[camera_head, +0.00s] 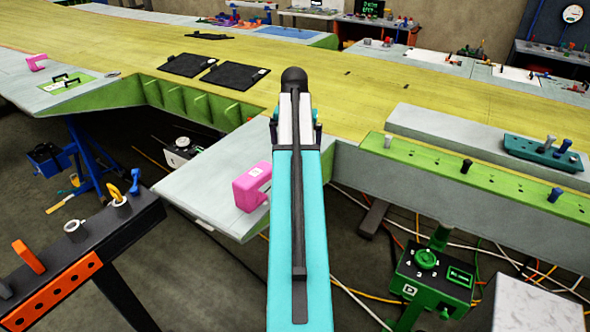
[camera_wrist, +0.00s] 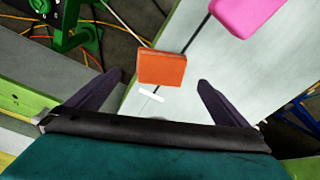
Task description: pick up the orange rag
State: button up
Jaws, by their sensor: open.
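The orange rag (camera_wrist: 161,67) shows in the wrist view as a small, flat, folded square. It lies on the pale grey panel (camera_wrist: 200,75), close to a dark seam and the panel's edge. My gripper (camera_wrist: 161,78) is open, with one dark finger to the left of the rag and one to the right. The rag appears beyond or level with the fingertips, and I see no contact. How high the fingers are above it I cannot tell. In the head view my arm covers the middle, and I see neither the rag nor the fingers there.
A pink clamp (camera_head: 252,187) sits on the panel; it also shows in the wrist view (camera_wrist: 245,15). A white strip (camera_wrist: 151,95) lies just below the rag. A green control box (camera_head: 433,275) and loose cables are below. A black rack (camera_head: 80,250) stands at left.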

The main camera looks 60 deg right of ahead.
jog(key=shift+d+f, duration=0.1)
jog(key=shift+f, duration=0.75)
jog(key=shift+w+d+f+b, duration=0.15)
jog(key=shift+d+f+b, duration=0.05)
jog(key=shift+f+b, duration=0.95)
jog(key=shift+w+d+f+b, duration=0.1)
jog(key=shift+d+f+b, duration=0.1)
jog(key=shift+f+b, duration=0.95)
jog(key=shift+f+p, duration=0.25)
jog(key=shift+p, duration=0.1)
jog(key=c, duration=1.2)
jog(key=shift+r, duration=0.2)
jog(key=shift+r+p, duration=1.45)
jog(key=shift+r, duration=0.35)
jog(key=s+a, duration=0.2)
jog(key=s, duration=0.2)
jog(key=s+a+p, duration=0.1)
jog(key=s+a, duration=0.1)
jog(key=s, duration=0.3)
jog(key=s+a+r, duration=0.1)
jog(key=s+a, duration=0.2)
jog(key=s, duration=0.2)
jog(key=shift+s+p, duration=0.2)
jog(key=shift+p, duration=0.2)
